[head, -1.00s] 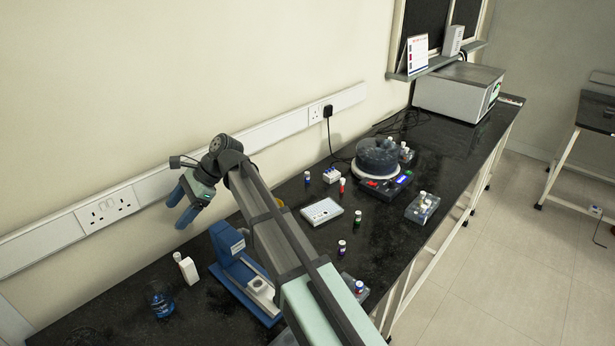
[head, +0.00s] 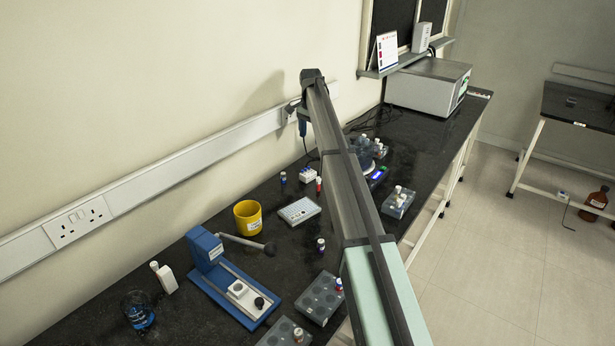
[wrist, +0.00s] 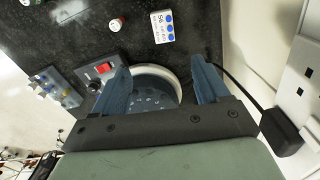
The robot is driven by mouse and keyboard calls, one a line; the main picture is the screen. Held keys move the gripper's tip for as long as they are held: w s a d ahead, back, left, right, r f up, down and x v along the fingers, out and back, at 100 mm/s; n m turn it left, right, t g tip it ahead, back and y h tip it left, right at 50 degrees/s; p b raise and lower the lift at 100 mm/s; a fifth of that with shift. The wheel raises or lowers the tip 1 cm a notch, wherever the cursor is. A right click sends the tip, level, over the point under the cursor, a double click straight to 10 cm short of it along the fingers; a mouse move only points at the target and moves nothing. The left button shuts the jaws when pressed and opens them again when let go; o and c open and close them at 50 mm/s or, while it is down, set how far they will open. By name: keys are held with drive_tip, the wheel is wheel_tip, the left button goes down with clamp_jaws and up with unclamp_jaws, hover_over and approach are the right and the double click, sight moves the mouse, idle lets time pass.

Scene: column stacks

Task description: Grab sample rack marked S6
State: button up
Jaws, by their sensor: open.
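The sample rack marked S6 (wrist: 162,27) is a small white block with blue round tops and a printed label, at the top of the wrist view. It looks to be the small white rack (head: 308,175) behind the white well plate in the head view. My gripper (wrist: 160,67) is open and empty. Its blue fingers point toward the rack, with a clear gap between. Below the fingers is a round dark tub with a pale rim (wrist: 174,77). In the head view my arm hides part of the tub, and my gripper (head: 302,127) shows only partly, near the wall.
A red vial (head: 318,186) and a dark vial (head: 283,178) stand close to the white rack. Grey racks (head: 397,203) line the front edge. A yellow pot (head: 248,217) and blue stand (head: 205,248) are left. A black plug (wrist: 281,131) with its cable is near the gripper.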

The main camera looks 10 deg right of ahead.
hover_over(308, 173)
drive_tip(key=f, duration=0.7)
drive_tip(key=d+f, duration=0.1)
drive_tip(key=f, duration=0.3)
drive_tip(key=shift+w+a+f, duration=0.1)
drive_tip(key=shift+a+f, duration=0.05)
drive_tip(key=shift+f, duration=0.75)
drive_tip(key=shift+a+f, duration=0.2)
drive_tip(key=shift+f, duration=0.7)
drive_tip(key=shift+w+a+f, duration=0.1)
drive_tip(key=shift+a+f, duration=0.05)
drive_tip(key=shift+f, duration=0.75)
drive_tip(key=shift+c, duration=0.4)
drive_tip(key=c, duration=1.1)
